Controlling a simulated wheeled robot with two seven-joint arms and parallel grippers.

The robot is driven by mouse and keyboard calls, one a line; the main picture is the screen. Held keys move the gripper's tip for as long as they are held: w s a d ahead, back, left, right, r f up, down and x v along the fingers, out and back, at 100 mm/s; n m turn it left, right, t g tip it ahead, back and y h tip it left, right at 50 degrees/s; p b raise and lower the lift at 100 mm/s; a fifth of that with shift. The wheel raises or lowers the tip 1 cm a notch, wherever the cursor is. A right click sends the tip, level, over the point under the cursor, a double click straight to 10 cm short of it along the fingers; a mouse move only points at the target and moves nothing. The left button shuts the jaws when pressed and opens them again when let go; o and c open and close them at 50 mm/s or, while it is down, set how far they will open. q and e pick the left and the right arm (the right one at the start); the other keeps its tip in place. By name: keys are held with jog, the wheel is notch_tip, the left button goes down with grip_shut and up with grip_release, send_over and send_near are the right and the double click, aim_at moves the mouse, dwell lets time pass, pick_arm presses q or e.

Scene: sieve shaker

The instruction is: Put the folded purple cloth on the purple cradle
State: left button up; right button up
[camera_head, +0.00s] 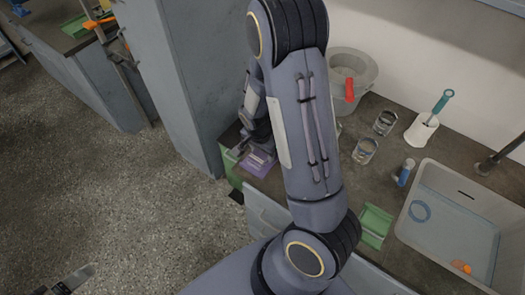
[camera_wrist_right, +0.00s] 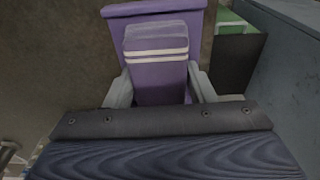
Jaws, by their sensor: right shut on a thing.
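The folded purple cloth (camera_wrist_right: 160,75), with two pale stripes, is between the fingers of my right gripper (camera_wrist_right: 161,88) in the wrist view. My right gripper is shut on it. The purple cradle (camera_wrist_right: 125,12) shows behind and around the cloth; I cannot tell whether they touch. In the head view my right gripper (camera_head: 247,149) is low at the counter's left end, partly hidden by my arm, over a purple patch (camera_head: 258,164); cloth and cradle are hard to separate there. Part of my left gripper (camera_head: 76,281) shows at the lower left; its jaw opening is unclear.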

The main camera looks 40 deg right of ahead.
aim_at(260, 155)
jog(key=shift+f, duration=0.25)
jog(key=o, duration=0.9)
jog(key=shift+r, duration=0.1)
jog(key=shift+o, duration=0.2)
notch_tip(260, 155, up, 12)
jog(key=a, duration=0.2)
jog(key=s+a+r+n+t+y, duration=0.5)
jog(key=s+a+r+n, duration=0.4)
jog(key=s+r+n, duration=0.3)
jog(key=s+n, duration=0.1)
jog(key=s, duration=0.2)
jog(key=shift+a+r+p, duration=0.15)
jog(key=shift+a+p, duration=0.2)
